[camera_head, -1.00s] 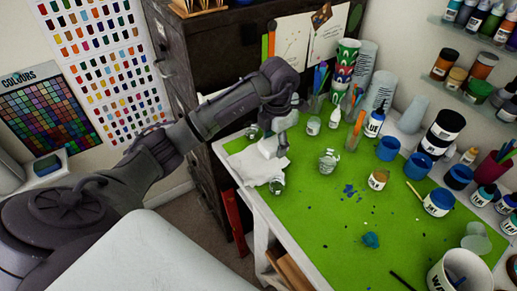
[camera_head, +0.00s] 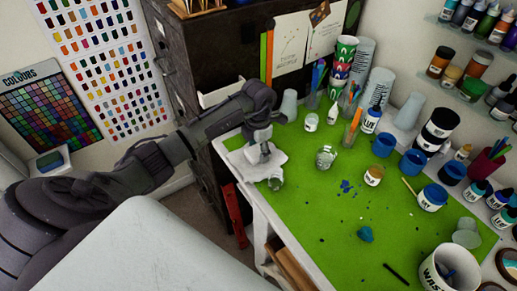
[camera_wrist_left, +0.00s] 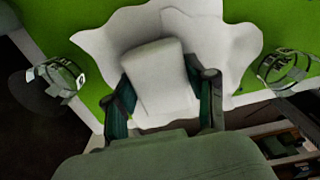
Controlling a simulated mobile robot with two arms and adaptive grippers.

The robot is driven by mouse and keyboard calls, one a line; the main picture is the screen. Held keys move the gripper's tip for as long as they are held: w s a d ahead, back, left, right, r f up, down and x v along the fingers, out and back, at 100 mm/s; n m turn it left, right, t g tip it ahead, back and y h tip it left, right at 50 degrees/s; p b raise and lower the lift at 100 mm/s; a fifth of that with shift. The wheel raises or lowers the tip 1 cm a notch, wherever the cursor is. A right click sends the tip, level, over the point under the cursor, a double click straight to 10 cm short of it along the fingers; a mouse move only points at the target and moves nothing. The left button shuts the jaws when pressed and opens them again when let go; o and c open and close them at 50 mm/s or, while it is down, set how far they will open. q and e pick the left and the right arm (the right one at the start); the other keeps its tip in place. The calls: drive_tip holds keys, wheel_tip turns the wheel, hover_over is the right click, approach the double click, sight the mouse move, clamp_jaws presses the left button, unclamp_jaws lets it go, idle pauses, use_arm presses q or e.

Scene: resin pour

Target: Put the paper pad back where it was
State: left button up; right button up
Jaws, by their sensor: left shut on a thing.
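My left gripper (camera_head: 264,152) is over the far left corner of the green-covered table. In the left wrist view the left gripper (camera_wrist_left: 165,95) has a finger on each side of a white, block-like paper pad (camera_wrist_left: 160,72) and is shut on it. A wavy-edged white sheet (camera_wrist_left: 105,45) spreads around and beneath the pad. It also shows in the head view (camera_head: 273,171). I cannot tell whether the pad touches the sheet. In the head view my gripper mostly hides the pad. My right gripper is not in view.
A clear cup (camera_head: 276,181) stands at the sheet's near edge, and another glass (camera_head: 326,157) is to its right. A grey cup (camera_head: 289,103) stands behind. Paint pots and a white bucket (camera_head: 447,272) fill the right side. The green mat's (camera_head: 300,205) front middle is fairly clear.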

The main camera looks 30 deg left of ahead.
sight(258, 149)
use_arm(q)
drive_tip(key=o, duration=1.5)
drive_tip(key=shift+f, duration=0.1)
drive_tip(key=shift+c, duration=0.2)
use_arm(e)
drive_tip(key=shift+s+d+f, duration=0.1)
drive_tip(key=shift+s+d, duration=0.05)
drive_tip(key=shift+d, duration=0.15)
use_arm(q)
drive_tip(key=shift+r, duration=0.25)
drive_tip(key=shift+w+r, duration=0.1)
drive_tip(key=shift+r, duration=0.15)
wheel_tip(258, 149, up, 11)
drive_tip(key=b, duration=0.3)
drive_tip(key=shift+r, duration=0.2)
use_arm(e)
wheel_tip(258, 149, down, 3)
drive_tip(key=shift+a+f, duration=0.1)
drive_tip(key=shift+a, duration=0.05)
use_arm(q)
drive_tip(key=shift+f, duration=0.1)
